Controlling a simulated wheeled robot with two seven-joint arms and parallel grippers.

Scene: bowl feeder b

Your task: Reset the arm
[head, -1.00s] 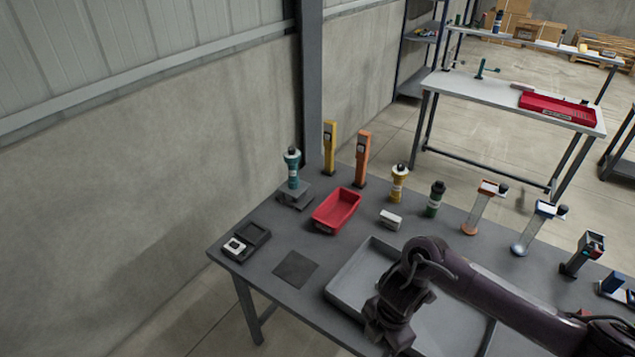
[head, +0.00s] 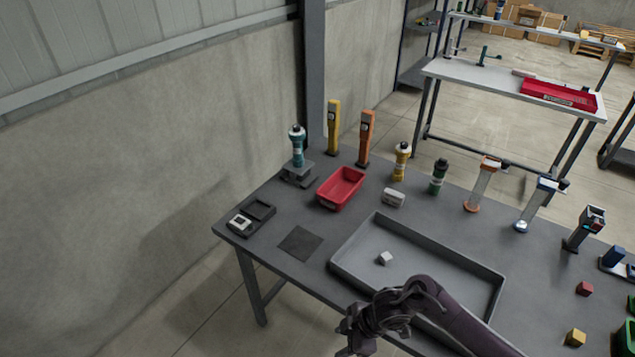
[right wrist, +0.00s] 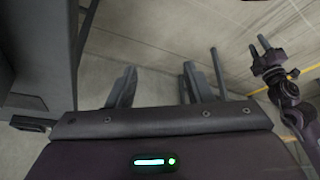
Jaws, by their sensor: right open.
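My right arm comes in from the lower right in the head view. Its right gripper (head: 345,338) is over the table's front edge, just in front of the grey tray. In the right wrist view the right gripper (right wrist: 157,84) is open, its two dark fingers wide apart with nothing between them and floor beyond. A second dark arm of mine with a small pronged end (right wrist: 262,52) shows at the right of that view, apart from the right gripper. It looks like my left gripper, too small to read. No left arm shows in the head view.
The grey tray (head: 345,272) holds a small whitish cube (head: 384,258). A red bin (head: 341,188), a dark square mat (head: 300,243) and several upright devices stand behind and left. A red cube (head: 584,288) and a yellow cube (head: 575,338) lie at the right.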

